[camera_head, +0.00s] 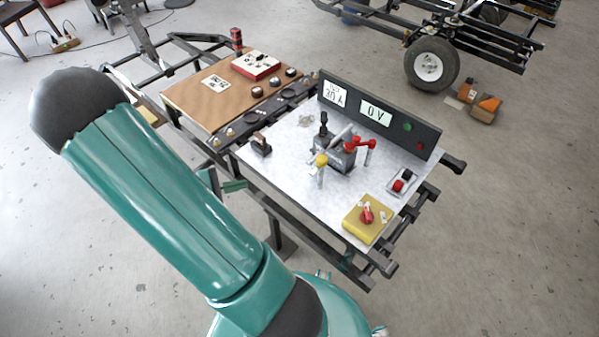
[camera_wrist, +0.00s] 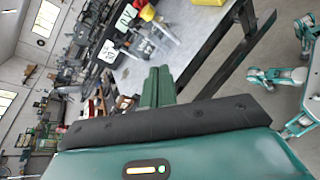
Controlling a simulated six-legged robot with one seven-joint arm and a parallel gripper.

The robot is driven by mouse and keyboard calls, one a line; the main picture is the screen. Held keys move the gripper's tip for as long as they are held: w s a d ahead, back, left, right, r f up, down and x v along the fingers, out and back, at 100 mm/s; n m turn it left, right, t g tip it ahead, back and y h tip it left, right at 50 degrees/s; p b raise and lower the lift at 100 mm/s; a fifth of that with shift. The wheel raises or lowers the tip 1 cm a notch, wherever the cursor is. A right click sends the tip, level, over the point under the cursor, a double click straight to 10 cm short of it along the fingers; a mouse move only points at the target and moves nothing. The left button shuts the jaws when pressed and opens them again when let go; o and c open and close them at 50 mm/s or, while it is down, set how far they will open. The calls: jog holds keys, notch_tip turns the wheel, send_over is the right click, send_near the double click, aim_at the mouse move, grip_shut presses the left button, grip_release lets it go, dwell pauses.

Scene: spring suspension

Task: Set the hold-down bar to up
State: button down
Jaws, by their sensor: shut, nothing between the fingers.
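A dark grey block (camera_head: 335,155) stands mid-panel on the light metal worktop (camera_head: 285,165). A short pale grey bar (camera_head: 341,134) lies slanted across its top and seems to be the hold-down bar, though I cannot be sure. Red-handled parts (camera_head: 362,145) stand at its right, a black knob (camera_head: 323,124) at its back left, and a yellow-capped post (camera_head: 321,162) in front. My gripper (camera_wrist: 157,84) shows in the wrist view with its green fingers together and empty, apart from the worktop things.
A display panel (camera_head: 378,112) stands along the worktop's back edge. A yellow box with a red knob (camera_head: 367,218) sits at the front right, and a small switch box (camera_head: 402,181) at the right. A brown board (camera_head: 205,92) adjoins on the left. A wheeled frame (camera_head: 432,64) stands behind.

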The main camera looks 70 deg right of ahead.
jog(key=s+d+f+n+t+h, duration=0.1)
jog(key=s+d+f+n+h, duration=0.25)
jog(key=f, duration=0.35)
jog(key=s+d+f+n+h, duration=0.3)
jog(key=s+d+f+n, duration=0.1)
jog(key=f, duration=0.3)
jog(key=x, duration=0.9)
jog(key=shift+w+d+f, duration=0.1)
jog(key=shift+d+f, duration=0.15)
jog(key=shift+d, duration=0.1)
jog(key=r, duration=0.2)
jog(key=s+r, duration=0.1)
jog(key=shift+d, duration=0.35)
jog(key=shift+s+r, duration=0.1)
jog(key=shift+r, duration=0.35)
jog(key=shift+r, duration=0.1)
